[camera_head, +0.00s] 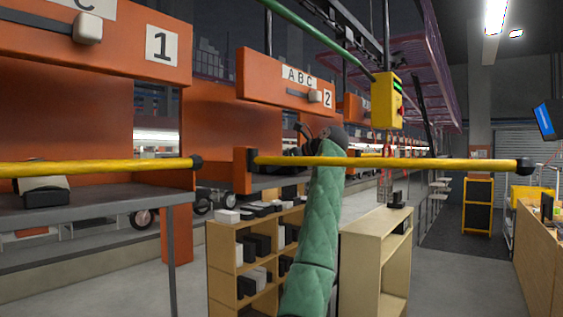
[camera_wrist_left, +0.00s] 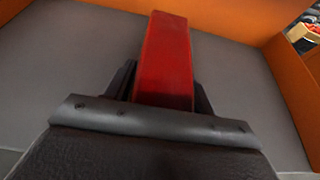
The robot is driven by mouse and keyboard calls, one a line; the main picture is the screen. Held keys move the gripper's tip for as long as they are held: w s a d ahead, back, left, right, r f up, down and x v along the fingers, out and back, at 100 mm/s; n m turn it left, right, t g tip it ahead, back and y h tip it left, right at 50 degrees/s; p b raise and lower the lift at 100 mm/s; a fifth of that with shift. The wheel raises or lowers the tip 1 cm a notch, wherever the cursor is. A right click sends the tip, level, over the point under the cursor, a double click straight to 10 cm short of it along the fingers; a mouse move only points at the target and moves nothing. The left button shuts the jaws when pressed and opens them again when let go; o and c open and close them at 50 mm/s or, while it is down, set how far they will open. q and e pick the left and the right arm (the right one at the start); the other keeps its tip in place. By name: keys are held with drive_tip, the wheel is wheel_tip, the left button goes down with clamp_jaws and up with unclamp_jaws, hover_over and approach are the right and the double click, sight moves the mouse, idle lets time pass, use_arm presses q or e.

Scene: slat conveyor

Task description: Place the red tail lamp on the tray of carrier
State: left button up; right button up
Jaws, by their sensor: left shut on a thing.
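The red tail lamp (camera_wrist_left: 167,60) is a long red block between the fingers of my left gripper (camera_wrist_left: 163,88) in the left wrist view. The gripper is shut on it, and the lamp points away from the wrist over a grey tray floor (camera_wrist_left: 65,60) with orange walls. I cannot tell whether the lamp touches the tray. In the head view my left gripper (camera_head: 303,140) is at the end of the green-sleeved arm, at the orange carrier marked 2 (camera_head: 285,82). The lamp is not visible there, and that carrier's tray is mostly hidden. My right gripper is not in view.
A yellow bar (camera_head: 400,162) crosses in front of carrier 2, close to my arm; another yellow bar (camera_head: 100,167) crosses carrier 1 (camera_head: 80,50). Wooden shelves (camera_head: 222,262) with black and white boxes stand below. A yellow control box (camera_head: 386,100) hangs right. Open floor lies at right.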

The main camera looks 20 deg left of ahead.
use_arm(q)
drive_tip(key=shift+d, duration=0.2)
drive_tip(key=shift+f, duration=0.15)
drive_tip(key=o, duration=1.1)
drive_tip(key=shift+a, duration=0.1)
